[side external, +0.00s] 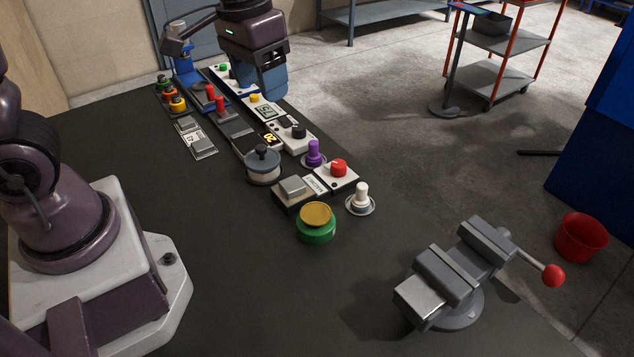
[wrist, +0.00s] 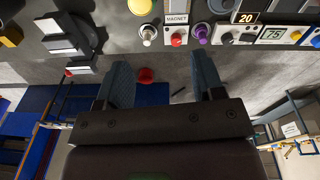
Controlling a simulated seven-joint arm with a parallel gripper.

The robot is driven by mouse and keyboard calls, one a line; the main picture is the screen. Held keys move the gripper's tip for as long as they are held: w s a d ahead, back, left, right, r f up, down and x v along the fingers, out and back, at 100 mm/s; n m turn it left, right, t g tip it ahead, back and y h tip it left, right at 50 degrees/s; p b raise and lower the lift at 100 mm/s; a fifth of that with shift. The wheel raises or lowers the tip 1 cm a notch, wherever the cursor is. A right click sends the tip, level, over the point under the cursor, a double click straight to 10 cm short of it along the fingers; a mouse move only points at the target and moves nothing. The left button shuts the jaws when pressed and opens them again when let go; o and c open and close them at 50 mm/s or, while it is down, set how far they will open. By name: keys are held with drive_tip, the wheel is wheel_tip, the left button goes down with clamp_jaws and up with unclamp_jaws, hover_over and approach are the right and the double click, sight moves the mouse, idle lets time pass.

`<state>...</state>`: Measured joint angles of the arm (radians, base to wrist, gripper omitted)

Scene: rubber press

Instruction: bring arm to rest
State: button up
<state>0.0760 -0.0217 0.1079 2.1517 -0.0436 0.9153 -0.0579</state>
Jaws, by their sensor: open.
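My gripper (side external: 268,92) hangs over the back part of the dark bench in the side external view, above the row of controls. In the wrist view my gripper (wrist: 160,61) shows two blue fingers set wide apart, with nothing between them. It is open and empty. In the side external view its fingers overlap one another, and they hide part of the controls and floor behind. My arm's base stands at the left of that view.
The bench (side external: 270,310) carries a green-and-yellow button (side external: 316,223), a red knob (side external: 338,168), a purple knob (side external: 314,152), a white knob (side external: 361,197) and a grey vise (side external: 450,275). A red bucket (side external: 581,237) and a trolley (side external: 495,42) stand on the floor. The bench's front middle is clear.

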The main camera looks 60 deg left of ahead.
drive_tip(key=s+r+t, duration=0.2)
drive_tip(key=s+r, duration=0.1)
drive_tip(key=s, duration=0.2)
drive_tip(key=s+r+m+t, duration=0.1)
drive_tip(key=s+r+t, duration=0.1)
drive_tip(key=s, duration=0.4)
drive_tip(key=shift+d+r, duration=0.25)
drive_tip(key=shift+r, duration=0.55)
